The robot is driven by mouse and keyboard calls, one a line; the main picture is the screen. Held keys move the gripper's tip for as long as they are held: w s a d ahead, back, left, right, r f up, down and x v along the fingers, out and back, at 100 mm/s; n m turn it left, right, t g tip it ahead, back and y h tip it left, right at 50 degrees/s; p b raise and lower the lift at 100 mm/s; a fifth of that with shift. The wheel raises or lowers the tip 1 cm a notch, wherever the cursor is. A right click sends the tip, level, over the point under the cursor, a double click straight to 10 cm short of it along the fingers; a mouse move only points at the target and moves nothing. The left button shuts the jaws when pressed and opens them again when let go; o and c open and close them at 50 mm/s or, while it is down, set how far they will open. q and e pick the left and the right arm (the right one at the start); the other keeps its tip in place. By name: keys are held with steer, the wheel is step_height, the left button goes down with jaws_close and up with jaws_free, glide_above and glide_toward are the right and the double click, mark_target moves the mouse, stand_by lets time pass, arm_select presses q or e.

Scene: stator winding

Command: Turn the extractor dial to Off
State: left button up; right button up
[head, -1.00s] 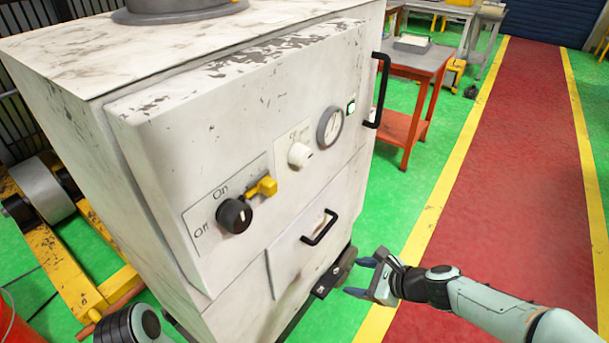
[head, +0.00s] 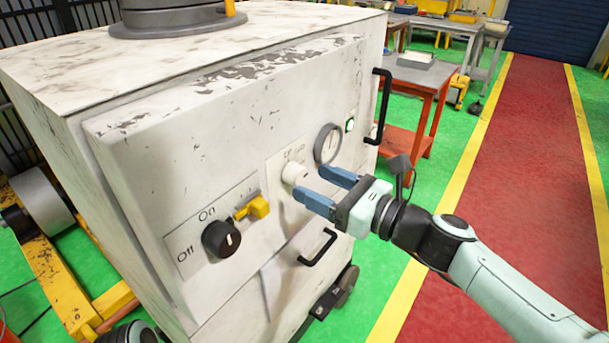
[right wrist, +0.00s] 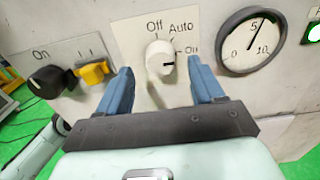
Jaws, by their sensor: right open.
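The white dial (head: 294,173) sits on the front of the white cabinet (head: 130,170). In the right wrist view the white dial (right wrist: 160,62) has a plate (right wrist: 150,25) lettered Off at top, Auto at upper right and On at right. A small dark mark on its right side seems to face On. My right gripper (head: 328,192) is open in front of the panel, its blue fingers to the right of and partly before the dial. In the right wrist view the dial shows between the fingers (right wrist: 163,90), with no clear contact. My left gripper is not seen.
A black knob (head: 221,239) marked Off and On and a yellow lever (head: 256,207) are left of the dial. A round gauge (head: 328,144) and a green light (head: 350,125) are right of it. Black handles (head: 318,247) stick out below and at right.

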mark_target(302, 177)
steer(key=shift+x, duration=1.8)
steer(key=c, duration=1.1)
steer(key=shift+o, duration=0.2)
